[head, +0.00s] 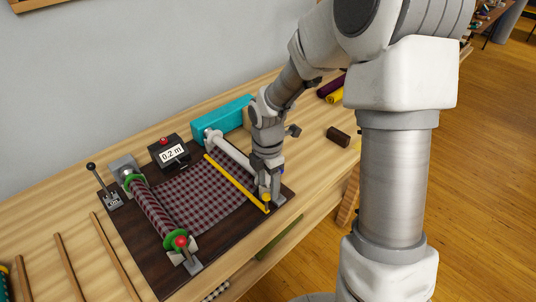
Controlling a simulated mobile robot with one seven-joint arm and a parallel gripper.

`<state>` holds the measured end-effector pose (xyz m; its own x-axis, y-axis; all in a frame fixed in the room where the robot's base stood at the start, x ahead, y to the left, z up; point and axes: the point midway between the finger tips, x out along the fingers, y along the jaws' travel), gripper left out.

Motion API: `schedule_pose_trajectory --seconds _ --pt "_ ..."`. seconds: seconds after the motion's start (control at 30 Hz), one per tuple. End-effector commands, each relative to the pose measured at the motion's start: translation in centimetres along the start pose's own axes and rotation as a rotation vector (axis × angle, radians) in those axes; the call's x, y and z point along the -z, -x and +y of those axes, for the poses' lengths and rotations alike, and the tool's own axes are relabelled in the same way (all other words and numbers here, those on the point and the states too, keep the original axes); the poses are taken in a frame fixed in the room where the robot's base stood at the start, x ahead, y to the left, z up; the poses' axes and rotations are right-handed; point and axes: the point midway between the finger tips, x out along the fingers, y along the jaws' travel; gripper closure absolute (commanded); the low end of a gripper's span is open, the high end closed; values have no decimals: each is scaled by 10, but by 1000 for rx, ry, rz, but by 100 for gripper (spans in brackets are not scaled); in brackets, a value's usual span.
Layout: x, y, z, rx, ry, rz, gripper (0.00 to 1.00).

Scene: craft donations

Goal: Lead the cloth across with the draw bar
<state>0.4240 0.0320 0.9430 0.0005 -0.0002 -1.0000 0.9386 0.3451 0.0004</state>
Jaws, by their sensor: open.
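The cloth (210,192) is a maroon and grey plaid sheet lying flat on a dark board (140,262). It runs from a cloth roll (152,212) with green end discs at the left to the yellow draw bar (232,180). The draw bar lies slantwise along the cloth's right edge, with a yellow knob (267,198) at its near end. My gripper (267,197) points down at that knob, its jaws open. I cannot tell whether the fingers touch it. A white roller (229,153) lies just right of the bar, partly hidden by my arm.
A black meter box (170,153) reading 0.2 m and a small lever (103,185) stand at the back left. A teal box (222,117) stands behind the roller. A dark brown block (338,137) is to the right. The table edge is close in front.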

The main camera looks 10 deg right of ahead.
Motion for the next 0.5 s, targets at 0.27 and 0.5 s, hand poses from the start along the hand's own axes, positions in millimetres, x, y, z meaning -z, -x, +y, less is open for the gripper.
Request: schedule_pose_trajectory --seconds 0.27,0.5 --pt "-2 70 1 -5 -3 -3 38" --pt "-1 101 1 -3 -1 -2 38"
